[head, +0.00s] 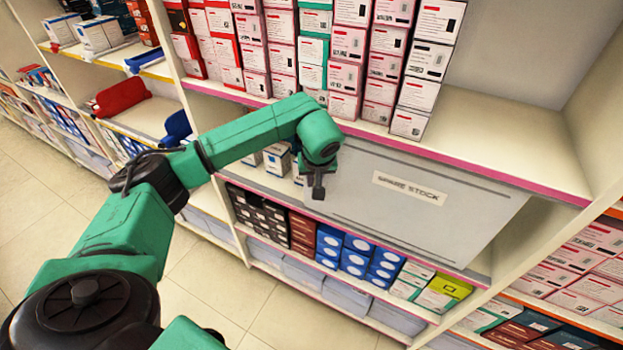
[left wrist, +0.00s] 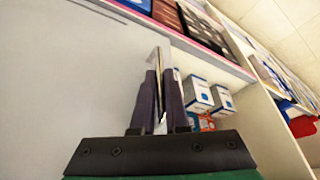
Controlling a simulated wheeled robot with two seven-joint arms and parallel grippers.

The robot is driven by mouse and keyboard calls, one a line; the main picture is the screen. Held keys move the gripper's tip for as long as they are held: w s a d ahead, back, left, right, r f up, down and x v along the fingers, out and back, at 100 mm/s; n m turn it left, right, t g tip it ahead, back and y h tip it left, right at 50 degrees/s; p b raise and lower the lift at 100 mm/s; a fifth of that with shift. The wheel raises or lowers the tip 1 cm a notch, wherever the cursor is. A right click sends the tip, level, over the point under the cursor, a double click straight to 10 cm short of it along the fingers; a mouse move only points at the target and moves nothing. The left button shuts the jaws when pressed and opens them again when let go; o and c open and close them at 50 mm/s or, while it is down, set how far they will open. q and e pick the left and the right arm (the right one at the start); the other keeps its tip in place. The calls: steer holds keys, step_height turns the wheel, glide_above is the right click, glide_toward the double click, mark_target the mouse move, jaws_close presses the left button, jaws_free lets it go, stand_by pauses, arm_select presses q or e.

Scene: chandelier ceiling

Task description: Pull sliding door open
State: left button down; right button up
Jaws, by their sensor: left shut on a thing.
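The sliding door (head: 400,205) is a grey panel labelled "SPARE STOCK" in the middle shelf bay. It covers the centre and right of the bay, and the left end stands open with boxes showing. My left gripper (head: 318,190) is at the door's left edge. In the left wrist view the door (left wrist: 70,75) fills the left side, and the fingers of my left gripper (left wrist: 162,100) are shut on its upright edge or a thin pull there; I cannot tell which. My right gripper is not in view.
White boxes (head: 277,158) stand in the open left part of the bay, also in the left wrist view (left wrist: 197,93). Stacked boxes (head: 345,55) stand on the shelf above. Blue boxes (head: 357,255) stand below. The tiled floor (head: 225,285) is clear.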

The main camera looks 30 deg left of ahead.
arm_select(q)
steer(key=c, duration=1.2)
jaws_free()
steer(key=shift+r, duration=0.15)
steer(key=b+v, duration=0.2)
steer(key=v, duration=1.2)
steer(key=shift+r+b, duration=0.2)
steer(key=shift+b, duration=0.2)
steer(key=shift+s, duration=0.1)
